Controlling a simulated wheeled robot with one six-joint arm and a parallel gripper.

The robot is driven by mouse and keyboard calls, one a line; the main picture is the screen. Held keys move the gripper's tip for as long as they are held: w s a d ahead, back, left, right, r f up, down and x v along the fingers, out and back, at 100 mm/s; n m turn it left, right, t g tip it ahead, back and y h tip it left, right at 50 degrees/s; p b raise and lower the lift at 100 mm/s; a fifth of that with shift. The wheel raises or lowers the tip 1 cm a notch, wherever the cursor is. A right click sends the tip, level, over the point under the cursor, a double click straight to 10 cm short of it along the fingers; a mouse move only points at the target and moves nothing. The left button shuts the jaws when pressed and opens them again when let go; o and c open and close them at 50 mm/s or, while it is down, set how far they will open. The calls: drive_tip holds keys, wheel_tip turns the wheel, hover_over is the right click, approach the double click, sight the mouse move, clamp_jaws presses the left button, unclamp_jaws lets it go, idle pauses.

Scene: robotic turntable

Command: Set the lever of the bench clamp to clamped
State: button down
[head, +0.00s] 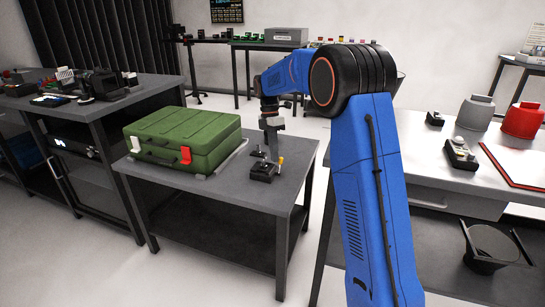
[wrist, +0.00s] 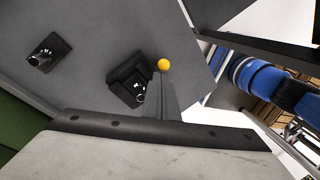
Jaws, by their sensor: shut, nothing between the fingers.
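The bench clamp is a small black block (head: 264,171) on the grey table, with a yellow-knobbed lever (head: 281,161) standing up at its right side. In the wrist view the black clamp body (wrist: 128,80) lies left of the yellow knob (wrist: 163,64); the lever's shaft is mostly hidden there. My gripper (head: 273,157) points down above the table, just behind and left of the knob in the head view. Its narrow grey fingers (wrist: 164,82) are shut and empty. Their tips appear close to the knob in the wrist view; I cannot tell whether they touch it.
A second small black fixture (head: 257,153) stands behind the clamp; it also shows in the wrist view (wrist: 47,54). A green case (head: 182,140) fills the table's left part. The table's front right is clear. Another bench (head: 440,170) stands to the right.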

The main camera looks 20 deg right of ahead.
drive_tip(key=shift+s+r, duration=0.1)
drive_tip(key=shift+r, duration=0.15)
drive_tip(key=shift+r, duration=0.65)
drive_tip(key=shift+a, duration=0.15)
drive_tip(key=shift+a+r, duration=0.15)
drive_tip(key=shift+a, duration=0.15)
drive_tip(key=a, duration=0.1)
drive_tip(key=a+r, duration=0.1)
drive_tip(key=a, duration=0.1)
drive_tip(key=shift+s+a+r, duration=0.1)
drive_tip(key=shift+s+r, duration=0.05)
drive_tip(key=shift+r, duration=0.05)
drive_tip(key=w+v, duration=0.1)
drive_tip(key=v, duration=0.8)
drive_tip(key=shift+d, duration=0.4)
